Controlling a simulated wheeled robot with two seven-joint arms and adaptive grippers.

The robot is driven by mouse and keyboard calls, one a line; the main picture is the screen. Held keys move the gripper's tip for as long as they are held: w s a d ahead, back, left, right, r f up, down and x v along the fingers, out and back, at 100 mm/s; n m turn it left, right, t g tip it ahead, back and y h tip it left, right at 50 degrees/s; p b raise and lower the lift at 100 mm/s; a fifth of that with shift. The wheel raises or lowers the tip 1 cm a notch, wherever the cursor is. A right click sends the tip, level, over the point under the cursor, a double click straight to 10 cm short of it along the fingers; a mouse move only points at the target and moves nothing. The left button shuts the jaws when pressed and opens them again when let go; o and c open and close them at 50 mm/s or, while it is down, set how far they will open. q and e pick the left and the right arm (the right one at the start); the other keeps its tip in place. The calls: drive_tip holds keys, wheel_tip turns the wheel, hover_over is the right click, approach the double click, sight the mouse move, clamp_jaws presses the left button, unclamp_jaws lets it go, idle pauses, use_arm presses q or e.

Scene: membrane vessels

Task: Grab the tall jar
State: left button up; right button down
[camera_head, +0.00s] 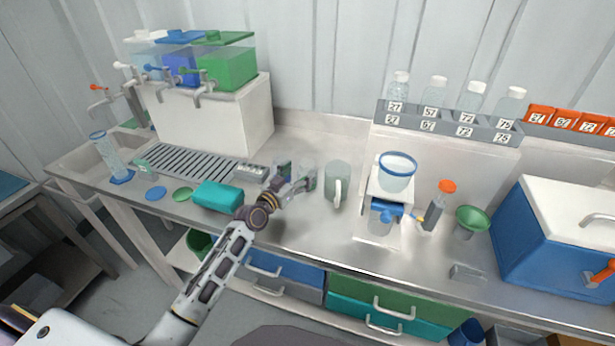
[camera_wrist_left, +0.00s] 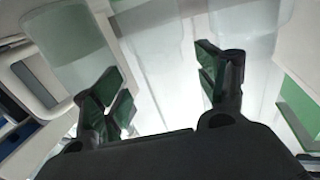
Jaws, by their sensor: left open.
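My left gripper (camera_head: 292,187) is low over the steel counter, in the middle of the head view. It is open, and its fingers also show in the left wrist view (camera_wrist_left: 165,92). Clear glass vessels stand at the gripper: one clear jar (camera_head: 307,170) is just behind the fingers, partly hidden by them. In the wrist view a see-through vessel (camera_wrist_left: 160,40) shows beyond and between the fingers; I cannot tell whether they touch it. A clear jug with a handle (camera_head: 337,178) stands just right of the gripper; it shows at the left of the wrist view (camera_wrist_left: 70,45). My right gripper is not in view.
A teal block (camera_head: 216,196) lies left of my wrist. A tall clear cylinder (camera_head: 107,153) stands at the far left by the sink.

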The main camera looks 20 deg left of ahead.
sight(303, 168)
use_arm(q)
drive_tip(key=shift+w+d, duration=0.15)
drive_tip(key=shift+w, duration=0.15)
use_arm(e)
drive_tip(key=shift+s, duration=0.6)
use_arm(q)
drive_tip(key=shift+x, duration=1.4)
drive_tip(key=shift+w+r, duration=0.15)
drive_tip(key=shift+w, duration=0.55)
drive_tip(key=shift+w+d, duration=0.15)
drive_tip(key=shift+w, duration=0.35)
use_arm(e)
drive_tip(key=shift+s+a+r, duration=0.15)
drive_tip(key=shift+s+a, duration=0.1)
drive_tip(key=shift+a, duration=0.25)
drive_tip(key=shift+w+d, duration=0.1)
